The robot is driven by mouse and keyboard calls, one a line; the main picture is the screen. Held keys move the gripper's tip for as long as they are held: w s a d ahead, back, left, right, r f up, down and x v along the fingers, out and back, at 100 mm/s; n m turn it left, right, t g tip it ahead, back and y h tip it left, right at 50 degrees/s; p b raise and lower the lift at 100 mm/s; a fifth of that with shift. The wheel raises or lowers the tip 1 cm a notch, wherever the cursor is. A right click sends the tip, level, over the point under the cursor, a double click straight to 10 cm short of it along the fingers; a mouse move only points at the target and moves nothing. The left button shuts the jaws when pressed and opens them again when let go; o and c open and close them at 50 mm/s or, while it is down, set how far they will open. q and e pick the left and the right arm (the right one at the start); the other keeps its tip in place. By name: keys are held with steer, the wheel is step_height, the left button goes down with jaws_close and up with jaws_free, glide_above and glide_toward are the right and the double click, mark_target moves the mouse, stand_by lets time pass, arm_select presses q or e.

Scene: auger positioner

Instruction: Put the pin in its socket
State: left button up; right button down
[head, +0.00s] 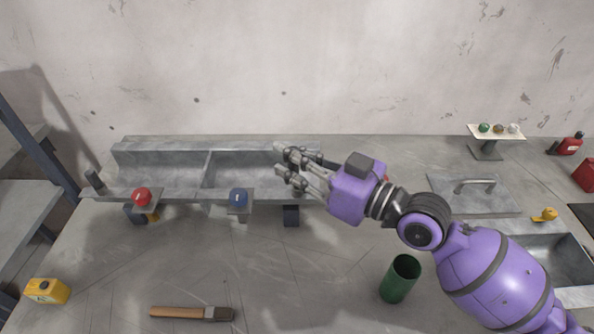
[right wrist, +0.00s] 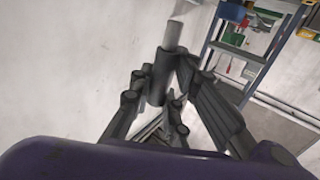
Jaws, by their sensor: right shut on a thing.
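My right gripper (head: 283,168) reaches in from the right, over the right part of a grey metal trough (head: 160,183). In the right wrist view, its fingers (right wrist: 162,98) are shut on a grey cylindrical pin (right wrist: 161,78). The pin has a darker, thicker body and a lighter, narrower end that sticks out past the fingertips. In the head view the pin cannot be told apart from the grey fingers. I cannot pick out the socket for certain. My left gripper is not in view.
The trough carries a red knob (head: 143,195) and a blue knob (head: 238,197) on front brackets. A green cup (head: 401,278), a brush (head: 192,313) and a yellow container (head: 47,291) stand or lie in front. A lidded plate (head: 474,193) lies right. The front middle is clear.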

mark_target(298, 172)
steer(key=shift+w+d+f, duration=0.2)
steer(key=shift+w+f, duration=0.2)
steer(key=shift+f, duration=0.15)
steer(key=f, duration=0.1)
steer(key=f+b, duration=0.1)
steer(key=f, duration=0.1)
steer(key=shift+w+d+f, duration=0.2)
steer(key=shift+w+f, duration=0.05)
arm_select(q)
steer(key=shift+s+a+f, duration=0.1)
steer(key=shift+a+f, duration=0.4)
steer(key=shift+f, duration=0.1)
arm_select(e)
steer(key=shift+s+f, duration=0.15)
steer(key=shift+f, duration=0.3)
steer(key=c, duration=1.7)
jaws_free()
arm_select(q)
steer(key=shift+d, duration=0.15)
arm_select(e)
steer(key=shift+r, duration=0.15)
steer(key=shift+r, duration=0.15)
